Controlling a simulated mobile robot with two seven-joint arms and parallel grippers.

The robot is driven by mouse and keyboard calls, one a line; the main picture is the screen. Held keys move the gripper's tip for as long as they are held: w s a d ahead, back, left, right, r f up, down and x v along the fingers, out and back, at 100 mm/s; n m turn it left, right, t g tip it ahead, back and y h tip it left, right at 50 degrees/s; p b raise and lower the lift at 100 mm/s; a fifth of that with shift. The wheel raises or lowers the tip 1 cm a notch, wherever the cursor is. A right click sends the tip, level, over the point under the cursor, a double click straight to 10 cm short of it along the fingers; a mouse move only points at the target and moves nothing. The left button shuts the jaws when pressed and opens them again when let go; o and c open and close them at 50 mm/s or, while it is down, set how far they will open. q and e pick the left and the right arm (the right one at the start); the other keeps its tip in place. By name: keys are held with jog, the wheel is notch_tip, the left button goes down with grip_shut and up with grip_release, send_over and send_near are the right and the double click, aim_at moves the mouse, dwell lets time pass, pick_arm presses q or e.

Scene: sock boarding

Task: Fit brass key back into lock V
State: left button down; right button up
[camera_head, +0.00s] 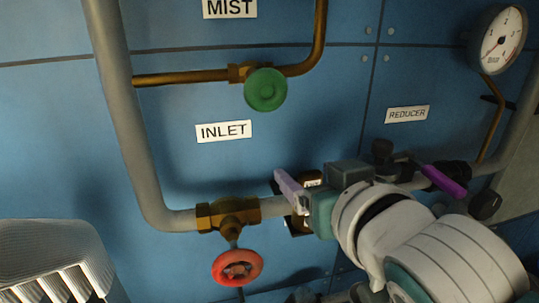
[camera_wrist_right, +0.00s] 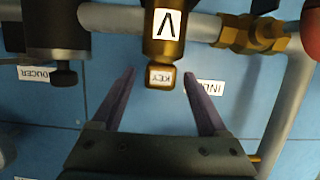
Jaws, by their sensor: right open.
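Lock V (camera_wrist_right: 166,40) is a brass body on the grey pipe, with a white V label, in the right wrist view. The brass key (camera_wrist_right: 150,84), marked KEY, sits at the lock's end and appears to touch it; how deep it is in I cannot tell. My right gripper (camera_wrist_right: 160,76) is open, its two purple fingers apart on either side of the key with gaps on both sides. In the head view my right gripper (camera_head: 300,190) reaches the pipe and hides most of the lock. My left gripper is not in view.
A red handwheel valve (camera_head: 237,267) is left of my right gripper, below the INLET label (camera_head: 223,131). A green handwheel (camera_head: 266,90) is above. A magenta bar (camera_head: 443,180) lies right, below the REDUCER label (camera_head: 407,113). A gauge (camera_head: 503,40) hangs top right.

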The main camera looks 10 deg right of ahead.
jog(key=v, duration=1)
jog(key=shift+p, duration=0.3)
jog(key=shift+w, duration=0.1)
jog(key=s+d+f+n+g+p, duration=0.1)
jog(key=s+d+f+g+p, duration=0.15)
jog(key=s+g, duration=0.45)
jog(key=s+d+f+g+p, duration=0.15)
jog(key=s+g+p, duration=0.25)
jog(key=s, duration=0.5)
notch_tip(320, 180, up, 38)
jog(key=p, duration=3.7)
jog(key=shift+s+d, duration=0.25)
jog(key=shift+d, duration=0.2)
jog(key=shift+r, duration=0.1)
